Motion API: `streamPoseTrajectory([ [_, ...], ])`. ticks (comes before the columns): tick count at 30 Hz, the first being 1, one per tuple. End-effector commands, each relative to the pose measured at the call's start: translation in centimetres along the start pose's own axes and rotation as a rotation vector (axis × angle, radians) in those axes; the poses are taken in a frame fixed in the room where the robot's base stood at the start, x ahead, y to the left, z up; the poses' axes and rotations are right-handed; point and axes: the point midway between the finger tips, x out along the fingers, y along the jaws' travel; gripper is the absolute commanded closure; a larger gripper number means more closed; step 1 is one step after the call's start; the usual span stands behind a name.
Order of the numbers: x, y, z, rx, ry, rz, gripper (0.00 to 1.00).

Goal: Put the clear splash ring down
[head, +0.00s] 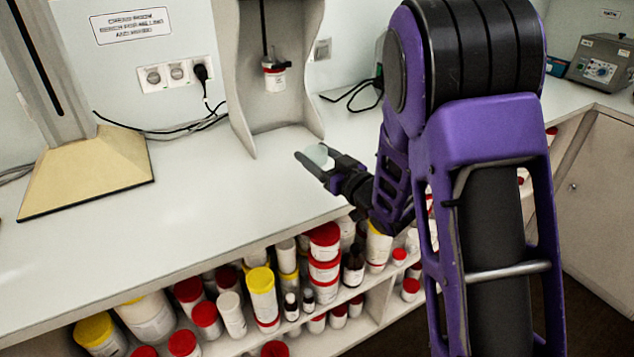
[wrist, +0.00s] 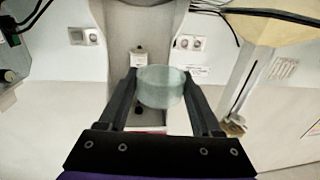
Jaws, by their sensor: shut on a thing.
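The clear splash ring (wrist: 161,87) is a pale, see-through greenish band. In the wrist view it sits between the two fingers of my gripper (wrist: 160,100), which is shut on it. In the head view the ring (head: 317,153) shows small at the tips of my gripper (head: 320,163), above the white bench top (head: 225,205). My gripper is in front of the grey mixing stand, near its right side wall. I cannot tell how high the ring is above the bench.
The grey stand (head: 238,90) holds a white jar (head: 274,77) under a shaft. Shelves below hold several jars, including a yellow-lidded one (head: 262,290). A grey device (head: 600,62) stands far right.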

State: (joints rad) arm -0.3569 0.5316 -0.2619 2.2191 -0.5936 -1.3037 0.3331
Motion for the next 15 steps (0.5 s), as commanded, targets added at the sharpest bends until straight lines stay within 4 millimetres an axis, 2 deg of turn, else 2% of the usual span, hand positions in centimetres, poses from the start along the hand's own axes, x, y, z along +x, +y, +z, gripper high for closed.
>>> streamPoseTrajectory([
  [1,0.0,0.0,1.5,0.002,-0.007,0.0,0.96],
  [6,0.0,0.0,4.4,0.001,-0.005,0.0,0.96],
  [11,0.0,0.0,5.5,0.0,-0.002,0.0,0.96],
  [15,0.0,0.0,7.2,0.0,-0.005,0.0,0.96],
])
